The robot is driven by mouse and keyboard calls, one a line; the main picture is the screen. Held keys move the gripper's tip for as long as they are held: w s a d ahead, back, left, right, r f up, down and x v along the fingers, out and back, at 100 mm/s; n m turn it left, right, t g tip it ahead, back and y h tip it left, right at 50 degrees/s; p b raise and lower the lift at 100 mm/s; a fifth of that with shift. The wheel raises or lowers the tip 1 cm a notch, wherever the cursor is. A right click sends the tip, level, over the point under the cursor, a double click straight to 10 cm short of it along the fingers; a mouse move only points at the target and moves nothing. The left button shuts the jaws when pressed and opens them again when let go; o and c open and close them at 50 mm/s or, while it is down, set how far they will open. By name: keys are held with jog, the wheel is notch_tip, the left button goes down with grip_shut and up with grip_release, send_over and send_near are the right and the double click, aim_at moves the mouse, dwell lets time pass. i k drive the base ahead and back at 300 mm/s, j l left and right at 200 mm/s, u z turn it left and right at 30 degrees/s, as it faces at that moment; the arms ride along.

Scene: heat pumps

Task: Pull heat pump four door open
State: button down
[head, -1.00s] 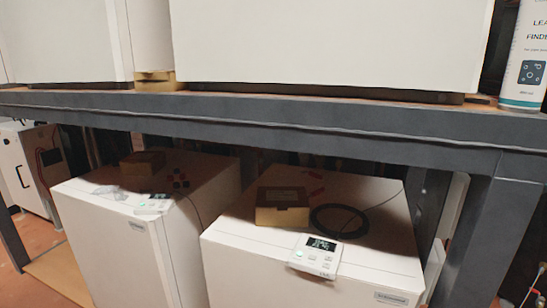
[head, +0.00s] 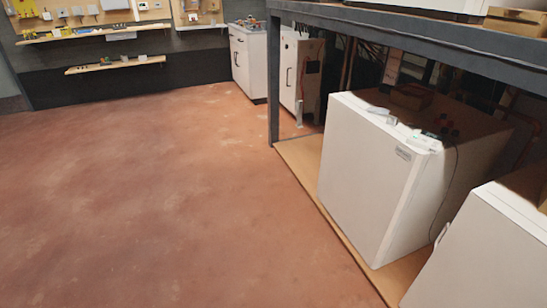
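Two white heat pumps stand on the lower wooden shelf of a grey rack in the head view. The nearer one (head: 480,255) is cut off at the bottom right. The other (head: 365,185) stands beyond it, with its white front facing the open floor and a small display unit (head: 425,142) on top. Its front looks closed. I cannot read any number that says which one is heat pump four. My gripper is not in view.
Wide red floor (head: 150,200) lies free to the left. The grey rack beam (head: 400,35) and a far post (head: 273,80) frame the shelf (head: 310,165). White cabinets (head: 250,60) stand beyond. Wall shelves (head: 95,35) hold small items.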

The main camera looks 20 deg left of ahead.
aim_at(367, 175)
jog(key=u, duration=0.4)
jog(key=i+j, duration=0.2)
jog(key=i, duration=0.35)
jog(key=i+j, duration=0.15)
jog(key=i, duration=0.35)
jog(key=i+j, duration=0.2)
jog(key=i, duration=0.35)
jog(key=i+j, duration=0.15)
jog(key=i, duration=0.35)
jog(key=i+j, duration=0.2)
jog(key=i, duration=0.35)
jog(key=i+j, duration=0.15)
jog(key=i, duration=0.35)
jog(key=i+j, duration=0.2)
jog(key=i, duration=0.35)
jog(key=l+z, duration=0.05)
